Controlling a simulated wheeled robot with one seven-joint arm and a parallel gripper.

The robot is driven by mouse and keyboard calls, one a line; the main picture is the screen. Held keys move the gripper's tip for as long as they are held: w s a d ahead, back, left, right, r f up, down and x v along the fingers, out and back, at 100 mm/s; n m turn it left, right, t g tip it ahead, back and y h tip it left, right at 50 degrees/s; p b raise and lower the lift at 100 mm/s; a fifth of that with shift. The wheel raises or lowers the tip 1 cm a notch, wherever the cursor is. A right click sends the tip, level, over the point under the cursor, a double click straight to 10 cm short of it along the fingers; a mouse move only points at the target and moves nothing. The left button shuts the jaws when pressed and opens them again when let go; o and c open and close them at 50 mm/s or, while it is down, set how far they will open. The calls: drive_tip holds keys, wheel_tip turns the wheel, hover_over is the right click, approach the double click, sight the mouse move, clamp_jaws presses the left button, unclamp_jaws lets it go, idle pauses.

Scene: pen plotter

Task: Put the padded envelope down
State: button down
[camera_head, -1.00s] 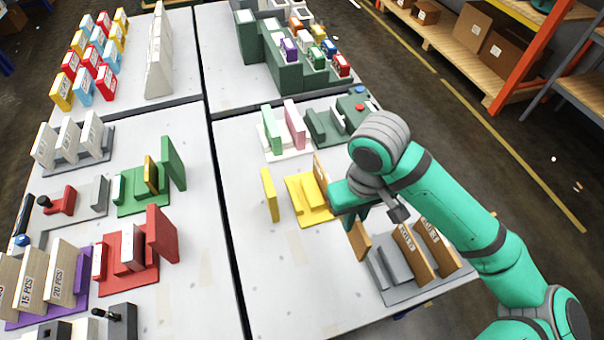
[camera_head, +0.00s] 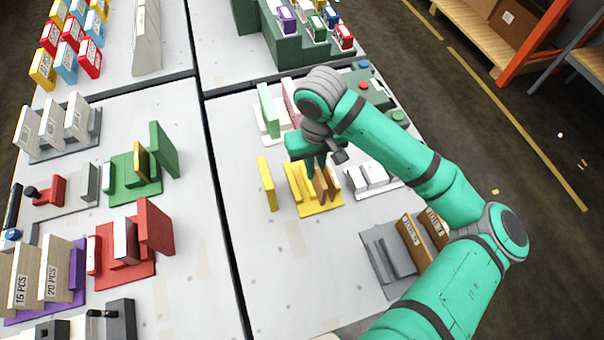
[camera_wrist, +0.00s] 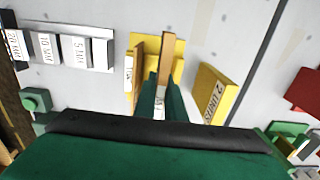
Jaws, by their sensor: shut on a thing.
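My gripper (camera_head: 322,165) is shut on a tan slab-like padded envelope (camera_wrist: 166,48), held upright between the fingers. In the wrist view my gripper's fingertips (camera_wrist: 163,85) close on its near end. The envelope is over the yellow stand (camera_head: 300,182); that stand also shows in the wrist view (camera_wrist: 179,46). I cannot tell whether the envelope touches the stand. Another upright piece with a white label (camera_wrist: 129,74) stands close to its left in the wrist view. My gripper and arm partly hide the stand.
A loose yellow panel (camera_head: 267,183) stands left of the yellow stand. A grey rack (camera_head: 381,262) with brown labelled slabs (camera_head: 411,240) is in front. White blocks (camera_head: 370,176) lie to the right, and a pink panel (camera_head: 290,97) stands behind. Table left of the yellow panel is clear.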

drive_tip(key=shift+w+a+f, duration=0.4)
drive_tip(key=shift+a+f, duration=0.1)
drive_tip(key=shift+f, duration=0.85)
drive_tip(key=shift+w+a+f, duration=0.45)
drive_tip(key=shift+a+f, duration=0.1)
drive_tip(key=shift+f, duration=0.75)
drive_tip(key=shift+w+a+f, duration=0.4)
drive_tip(key=shift+a+f, duration=0.1)
drive_tip(key=shift+f, duration=0.85)
drive_tip(key=shift+s+f, duration=0.15)
drive_tip(key=c, duration=1.8)
unclamp_jaws()
drive_tip(key=shift+c, duration=0.2)
drive_tip(key=shift+d, duration=0.1)
